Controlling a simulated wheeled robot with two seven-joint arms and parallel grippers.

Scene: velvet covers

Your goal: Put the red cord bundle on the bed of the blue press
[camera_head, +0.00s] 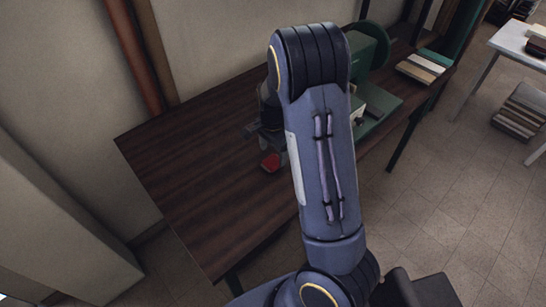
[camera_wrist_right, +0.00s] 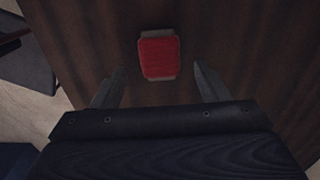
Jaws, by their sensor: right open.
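The red cord bundle (camera_head: 271,162) lies on the dark wooden table, just in front of my right gripper (camera_head: 263,136). In the right wrist view the bundle (camera_wrist_right: 159,57) is a red block with pale ends, ahead of my open right gripper (camera_wrist_right: 158,70) and roughly centred between its fingers. The fingers do not touch it. A green press (camera_head: 371,52) stands behind my right arm, which hides much of it. I see no press that looks blue. My left gripper is not in view.
The dark table (camera_head: 180,165) has clear room left of the bundle. Several books or swatches (camera_head: 425,66) lie at its far right end. A wall with a brown pipe (camera_head: 135,55) runs behind. A white table (camera_head: 520,42) stands further right.

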